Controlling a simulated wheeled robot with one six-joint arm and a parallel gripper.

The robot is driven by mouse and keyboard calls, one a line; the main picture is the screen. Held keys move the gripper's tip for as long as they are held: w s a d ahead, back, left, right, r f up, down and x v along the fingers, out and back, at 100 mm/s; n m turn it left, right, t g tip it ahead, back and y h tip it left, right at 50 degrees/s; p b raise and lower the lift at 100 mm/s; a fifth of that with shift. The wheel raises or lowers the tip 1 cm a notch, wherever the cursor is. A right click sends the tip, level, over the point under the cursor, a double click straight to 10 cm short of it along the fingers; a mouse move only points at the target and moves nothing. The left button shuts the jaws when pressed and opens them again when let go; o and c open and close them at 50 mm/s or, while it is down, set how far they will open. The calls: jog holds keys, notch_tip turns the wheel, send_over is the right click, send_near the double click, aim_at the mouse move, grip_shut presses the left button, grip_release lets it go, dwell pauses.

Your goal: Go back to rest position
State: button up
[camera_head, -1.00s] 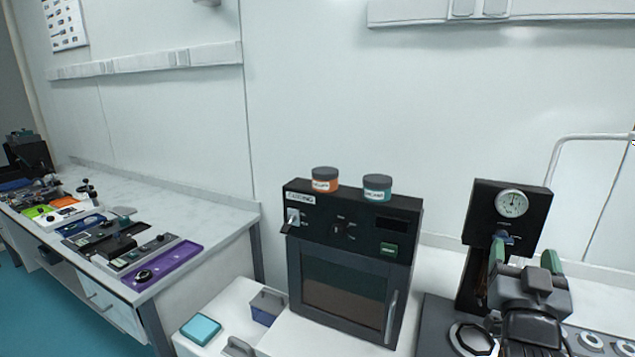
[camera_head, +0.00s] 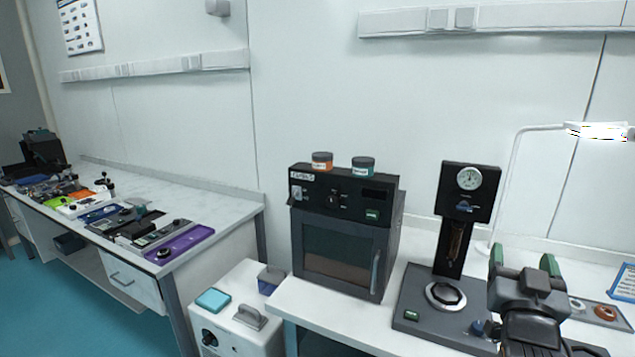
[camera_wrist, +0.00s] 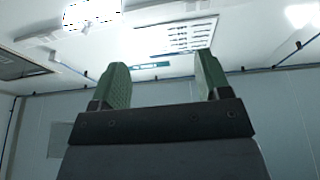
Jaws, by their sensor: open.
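My gripper (camera_head: 524,262) is at the lower right of the head view, in front of the right bench. Its two green fingers stand apart and point upward, with nothing between them. In the wrist view my gripper (camera_wrist: 160,85) is also open and empty, against the ceiling and a far wall. A black press with a round gauge (camera_head: 465,200) stands left of and behind my gripper. My arm's dark end hides part of the press's grey base (camera_head: 425,315).
A black curing oven (camera_head: 340,240) stands on the bench, with an orange jar (camera_head: 322,162) and a teal jar (camera_head: 363,167) on top. A white lamp (camera_head: 515,170) rises behind my gripper. A low white unit (camera_head: 235,318) stands left. A long bench (camera_head: 190,210) holds several tools. Teal floor shows lower left.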

jog(key=a+f+g+y, duration=0.25)
jog(key=f+g, duration=0.25)
jog(key=f, duration=0.3)
jog(key=a+f+g+y, duration=0.1)
jog(key=f+g+y, duration=0.2)
jog(key=f+g, duration=0.3)
jog(key=s+a+f+n+g+y+p, duration=0.1)
jog(key=s+a+f+n+g+y, duration=0.1)
jog(key=a, duration=0.5)
jog(key=s+a+f+n+g+y+p, duration=0.1)
jog(key=s+a+f+n+g+y, duration=0.1)
jog(key=a, duration=0.5)
jog(key=shift+s+a+n+g, duration=0.2)
jog(key=shift+s+n+g, duration=0.2)
jog(key=shift+s+n, duration=0.55)
jog(key=shift+s, duration=0.15)
